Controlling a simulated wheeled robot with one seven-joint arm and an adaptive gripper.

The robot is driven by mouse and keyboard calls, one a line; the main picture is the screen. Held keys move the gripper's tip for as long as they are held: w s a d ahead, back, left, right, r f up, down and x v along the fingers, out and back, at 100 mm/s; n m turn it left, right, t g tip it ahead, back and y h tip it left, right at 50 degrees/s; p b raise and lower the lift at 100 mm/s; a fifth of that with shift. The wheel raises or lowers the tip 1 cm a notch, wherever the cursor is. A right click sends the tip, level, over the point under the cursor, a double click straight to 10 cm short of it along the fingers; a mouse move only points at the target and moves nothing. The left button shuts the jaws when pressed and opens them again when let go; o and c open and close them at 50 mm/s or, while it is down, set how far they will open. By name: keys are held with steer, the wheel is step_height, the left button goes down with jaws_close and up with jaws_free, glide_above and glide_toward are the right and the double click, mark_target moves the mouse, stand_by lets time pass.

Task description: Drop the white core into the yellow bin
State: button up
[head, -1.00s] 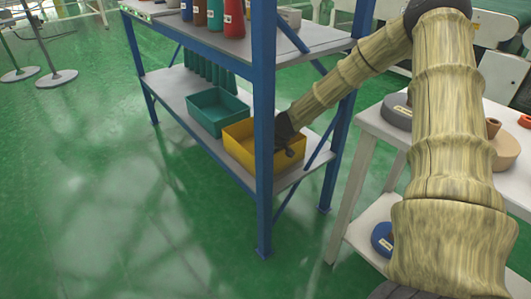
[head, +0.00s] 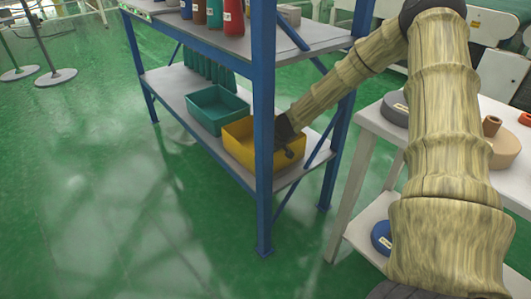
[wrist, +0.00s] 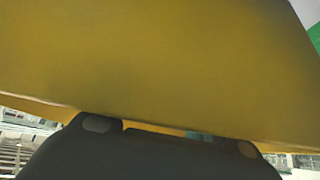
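The yellow bin (head: 240,148) stands on the lower shelf of the blue rack, partly behind the rack's front post. My gripper (head: 288,150) is a dark shape at the bin's right side, by its rim. Its fingers are mostly hidden by the arm end and bin. In the wrist view a yellow surface of the bin (wrist: 150,60) fills most of the picture very close up. The dark body of my gripper (wrist: 150,152) shows along the bottom edge there, with no clear fingertips. I cannot make out the white core in either view, and whether the gripper holds anything is hidden.
A teal bin (head: 217,108) stands left of the yellow bin on the same shelf. The blue post (head: 263,190) rises in front. Bottles (head: 233,18) stand on the upper shelf. A white table (head: 365,135) with round parts is at right. Green floor is clear at left.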

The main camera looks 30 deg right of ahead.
steer(key=shift+r, duration=0.15)
steer(key=shift+r, duration=0.35)
steer(key=p+v, duration=0.4)
steer(key=v, duration=0.8)
steer(key=shift+r+p, duration=0.15)
steer(key=shift+p, duration=0.15)
